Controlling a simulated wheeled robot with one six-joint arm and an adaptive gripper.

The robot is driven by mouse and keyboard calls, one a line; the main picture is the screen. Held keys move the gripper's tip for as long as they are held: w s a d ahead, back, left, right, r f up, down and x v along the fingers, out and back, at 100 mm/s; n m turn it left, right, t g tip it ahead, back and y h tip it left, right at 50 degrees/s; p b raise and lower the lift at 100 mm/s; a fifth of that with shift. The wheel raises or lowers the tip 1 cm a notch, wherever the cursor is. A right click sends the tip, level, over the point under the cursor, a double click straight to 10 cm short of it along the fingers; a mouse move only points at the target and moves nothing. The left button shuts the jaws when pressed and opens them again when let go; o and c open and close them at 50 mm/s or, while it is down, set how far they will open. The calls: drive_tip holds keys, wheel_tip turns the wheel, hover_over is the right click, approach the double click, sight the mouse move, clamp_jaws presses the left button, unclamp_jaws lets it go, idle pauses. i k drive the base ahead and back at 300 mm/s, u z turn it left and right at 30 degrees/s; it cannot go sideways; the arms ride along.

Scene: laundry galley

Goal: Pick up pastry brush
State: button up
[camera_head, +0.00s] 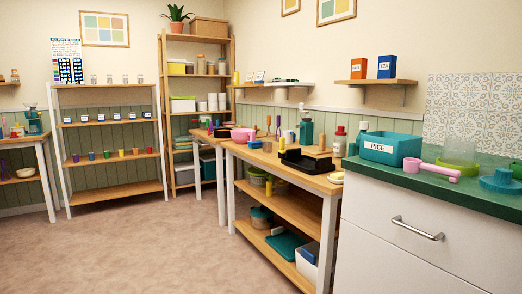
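I cannot pick out a pastry brush with certainty. Thin upright utensils (278,124) stand toward the back of the wooden worktable, too small to identify. A pink long-handled tool (432,170) lies on the green counter at the right; it looks more like a scoop than a brush. My gripper is not in view.
A blue bin marked RICE (390,148) stands on the green counter (450,195) above a drawer. A black tray (306,163) and a pink bowl (243,135) are on the wooden worktable (262,157). Shelving (110,143) stands along the back wall. The floor (150,245) in front is clear.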

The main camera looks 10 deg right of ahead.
sight(282, 152)
drive_tip(key=u, duration=0.75)
drive_tip(key=i, duration=3.05)
drive_tip(key=z, duration=1.55)
drive_tip(key=i, duration=0.9)
drive_tip(key=z, duration=0.8)
